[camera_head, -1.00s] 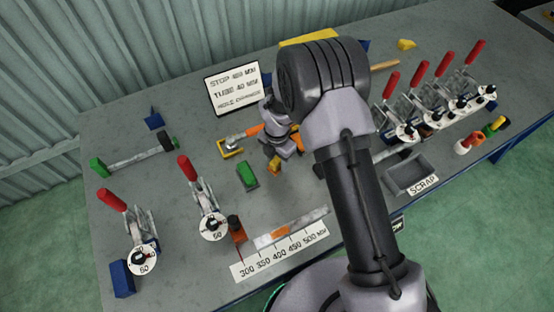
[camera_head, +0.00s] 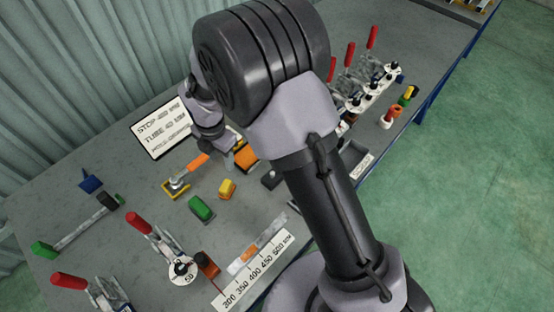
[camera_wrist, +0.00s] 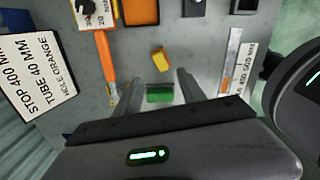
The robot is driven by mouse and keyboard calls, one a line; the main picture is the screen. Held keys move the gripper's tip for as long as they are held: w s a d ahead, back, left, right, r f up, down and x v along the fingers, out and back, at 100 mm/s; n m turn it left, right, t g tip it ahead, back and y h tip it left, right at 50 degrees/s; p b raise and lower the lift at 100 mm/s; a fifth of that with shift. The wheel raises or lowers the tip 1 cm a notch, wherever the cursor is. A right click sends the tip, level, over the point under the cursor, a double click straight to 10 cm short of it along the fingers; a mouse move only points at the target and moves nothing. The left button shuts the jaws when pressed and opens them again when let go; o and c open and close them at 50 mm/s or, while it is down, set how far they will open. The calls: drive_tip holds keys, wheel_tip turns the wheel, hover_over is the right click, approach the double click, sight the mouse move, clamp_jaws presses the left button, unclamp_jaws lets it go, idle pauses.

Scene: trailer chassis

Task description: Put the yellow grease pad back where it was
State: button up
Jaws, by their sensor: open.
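The yellow grease pad (camera_head: 227,187) is a small yellow block lying on the grey bench, beside a green block (camera_head: 201,209). In the wrist view the yellow pad (camera_wrist: 160,60) lies beyond the fingertips and the green block (camera_wrist: 160,94) shows between the fingers. My gripper (camera_wrist: 157,84) is open and empty, with a finger on each side of the view. In the head view my gripper (camera_head: 217,148) is above the bench near the sign, apart from the pad and partly hidden by my arm.
A sign (camera_head: 162,127) stands at the back. An orange-handled tool (camera_head: 186,172) lies on the bench left of the pad. A scale strip (camera_head: 250,270) is at the front. Red-handled clamps (camera_head: 160,245) stand front left, others (camera_head: 365,85) far right.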

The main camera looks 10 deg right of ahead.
drive_tip(key=s+d+r+m+t+y, duration=0.1)
drive_tip(key=s+d+r+m, duration=0.3)
drive_tip(key=r, duration=0.3)
drive_tip(key=s+d+r+m+t, duration=0.1)
drive_tip(key=d+r+m, duration=0.3)
drive_tip(key=r+m, duration=0.3)
drive_tip(key=s+d+r+m+t+y, duration=0.1)
drive_tip(key=s+d+r+m, duration=0.3)
drive_tip(key=r, duration=0.3)
drive_tip(key=s+d+r+m+t, duration=0.1)
drive_tip(key=s+d+r+m, duration=0.1)
drive_tip(key=s+m, duration=0.4)
drive_tip(key=s+d+r+m+t, duration=0.1)
drive_tip(key=s+d+r+m, duration=0.1)
drive_tip(key=s+m, duration=0.4)
drive_tip(key=d+m, duration=0.1)
drive_tip(key=m, duration=0.3)
drive_tip(key=shift+s+d+m, duration=0.2)
drive_tip(key=shift+d+m, duration=0.05)
drive_tip(key=shift+m, duration=0.15)
